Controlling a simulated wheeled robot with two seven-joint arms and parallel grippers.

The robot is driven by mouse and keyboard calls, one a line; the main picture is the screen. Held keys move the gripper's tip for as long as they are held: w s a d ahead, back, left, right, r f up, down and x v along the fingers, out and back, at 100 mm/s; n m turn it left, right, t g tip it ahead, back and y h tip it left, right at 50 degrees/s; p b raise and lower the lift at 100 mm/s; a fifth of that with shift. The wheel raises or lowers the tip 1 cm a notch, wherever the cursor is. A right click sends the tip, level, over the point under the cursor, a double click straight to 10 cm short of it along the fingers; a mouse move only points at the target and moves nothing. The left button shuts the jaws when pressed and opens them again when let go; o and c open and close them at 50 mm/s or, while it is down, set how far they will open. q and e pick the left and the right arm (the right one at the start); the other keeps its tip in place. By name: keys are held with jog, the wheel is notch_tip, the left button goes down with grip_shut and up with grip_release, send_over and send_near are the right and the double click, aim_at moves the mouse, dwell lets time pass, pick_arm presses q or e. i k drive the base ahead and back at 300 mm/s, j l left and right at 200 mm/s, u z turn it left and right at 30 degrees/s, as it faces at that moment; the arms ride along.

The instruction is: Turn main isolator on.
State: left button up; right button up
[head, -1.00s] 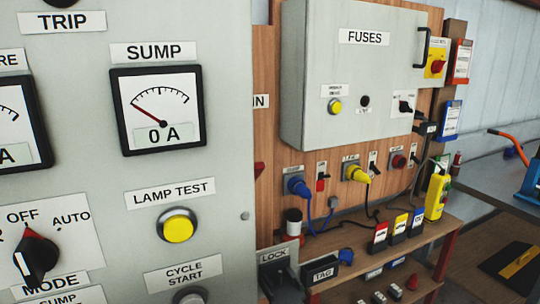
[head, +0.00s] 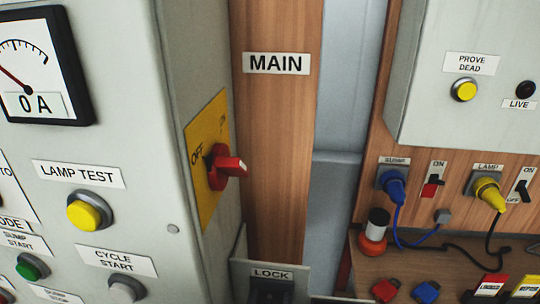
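The main isolator is a red rotary handle (head: 224,167) on a yellow plate (head: 207,160), on the side face of the grey control cabinet. OFF is printed on the plate's left part; lettering at its upper right is too oblique to read surely. The handle sticks out to the right with a pale tip; its exact setting is hard to tell at this angle. A MAIN label (head: 276,63) is on the wooden board beside it. Neither of my grippers is in view.
A LOCK box (head: 272,282) stands below the isolator. Sockets with a blue plug (head: 392,183) and a yellow plug (head: 488,192) are at right.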

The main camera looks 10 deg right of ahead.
aim_at(220, 166)
jog(key=k+l+u, duration=0.1)
jog(key=l, duration=0.4)
jog(key=k+l+u, duration=0.1)
jog(key=l, duration=0.35)
jog(key=k+l+u, duration=0.1)
jog(key=k+l, duration=0.15)
jog(key=l, duration=0.25)
jog(key=k+l+u, duration=0.1)
jog(key=l, duration=0.35)
jog(key=k+l+u, duration=0.1)
jog(key=k+l, duration=0.15)
jog(key=l, duration=0.15)
jog(key=k+l+u, duration=0.1)
jog(key=l, duration=0.35)
jog(key=k+l+u, duration=0.1)
jog(key=k+l, duration=0.25)
jog(key=k+l+u, duration=0.1)
jog(key=k+l, duration=0.15)
jog(key=l, duration=0.15)
